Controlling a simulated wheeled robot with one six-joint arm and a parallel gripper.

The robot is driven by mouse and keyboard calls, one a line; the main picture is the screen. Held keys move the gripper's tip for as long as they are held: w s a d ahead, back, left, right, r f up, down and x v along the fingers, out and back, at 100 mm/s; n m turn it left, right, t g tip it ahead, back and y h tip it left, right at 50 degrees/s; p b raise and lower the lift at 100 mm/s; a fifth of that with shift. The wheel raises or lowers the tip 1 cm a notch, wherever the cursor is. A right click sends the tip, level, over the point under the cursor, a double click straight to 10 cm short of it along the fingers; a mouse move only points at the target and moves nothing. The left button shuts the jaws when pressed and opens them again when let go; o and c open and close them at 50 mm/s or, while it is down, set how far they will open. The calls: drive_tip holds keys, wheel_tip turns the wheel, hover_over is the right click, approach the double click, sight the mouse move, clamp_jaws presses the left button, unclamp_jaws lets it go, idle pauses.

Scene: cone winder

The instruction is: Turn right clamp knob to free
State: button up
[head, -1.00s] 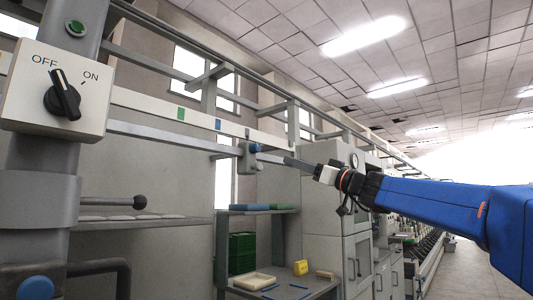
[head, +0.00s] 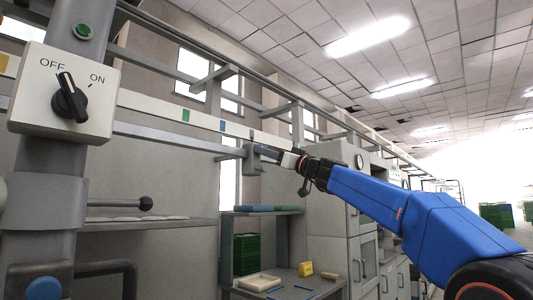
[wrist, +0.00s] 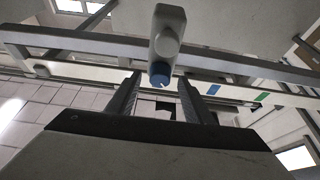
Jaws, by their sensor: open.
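A grey clamp (head: 250,164) sits on the long horizontal rail in the head view; it is the only clamp I see. My gripper (wrist: 158,80) is open, with one finger on each side of the knob in the picture. I cannot tell whether the fingertips reach past the knob or touch it. In the head view my gripper (head: 264,150) is at the clamp and hides the knob.
A switch box (head: 66,94) with a black OFF/ON dial is mounted on a grey post at the left. A pale beam with green and blue marks runs just above the rail. Below, a bench (head: 292,284) holds a tray (head: 260,283) and a yellow block (head: 305,268).

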drive_tip(key=shift+w+a+r, duration=0.3)
drive_tip(key=shift+w+a, duration=0.1)
drive_tip(key=shift+a, duration=0.1)
drive_tip(key=c, duration=1)
drive_tip(key=shift+c, duration=0.2)
